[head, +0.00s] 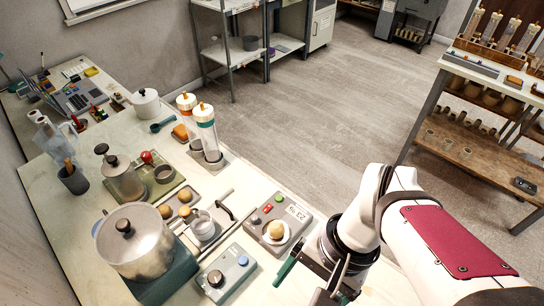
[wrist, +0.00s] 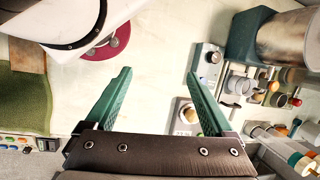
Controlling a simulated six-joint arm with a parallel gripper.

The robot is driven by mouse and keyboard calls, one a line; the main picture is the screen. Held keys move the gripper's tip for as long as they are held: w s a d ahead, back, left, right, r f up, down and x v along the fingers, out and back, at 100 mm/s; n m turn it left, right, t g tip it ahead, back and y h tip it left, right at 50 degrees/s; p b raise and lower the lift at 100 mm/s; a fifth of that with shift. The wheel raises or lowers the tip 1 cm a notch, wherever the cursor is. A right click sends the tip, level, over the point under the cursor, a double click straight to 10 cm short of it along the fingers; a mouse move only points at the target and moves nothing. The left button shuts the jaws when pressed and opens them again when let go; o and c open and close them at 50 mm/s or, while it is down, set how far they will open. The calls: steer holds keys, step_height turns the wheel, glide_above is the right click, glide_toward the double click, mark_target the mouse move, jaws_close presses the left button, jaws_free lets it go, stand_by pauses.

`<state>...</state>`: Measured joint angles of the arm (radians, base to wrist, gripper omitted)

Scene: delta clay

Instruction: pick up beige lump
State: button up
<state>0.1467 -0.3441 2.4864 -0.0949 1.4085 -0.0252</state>
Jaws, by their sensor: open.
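A beige lump (head: 277,229) sits in a small white dish on a grey scale (head: 298,217) with a digital display and coloured buttons. In the wrist view the lump (wrist: 188,115) shows in its dish, partly beside the right green finger, which covers part of the scale. My gripper (wrist: 159,76) is open, with nothing between its two green fingers. In the head view my gripper (head: 306,283) is over the near edge of the bench, to the right of and nearer than the scale. Its far finger is partly hidden by the gripper body.
Left of the scale are a device with a blue knob (head: 226,274), a small pot (head: 202,228), a tray with several tan lumps (head: 163,217) and a large steel pot (head: 134,243). Two clear cylinders (head: 206,133) stand behind. Bare bench (wrist: 150,60) lies between my fingers.

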steer(key=w+d+f+m+y, duration=0.2)
steer(key=w+f+m+y, duration=0.1)
steer(key=w+m+y, duration=0.4)
steer(key=m+t+y, duration=0.2)
steer(key=m+t, duration=0.4)
steer(key=m, duration=0.2)
glide_toward(282, 227)
steer(key=x, duration=1.1)
steer(key=shift+w+a+f, duration=0.1)
steer(key=shift+a+f, duration=0.05)
steer(key=shift+a, duration=0.15)
jaws_close()
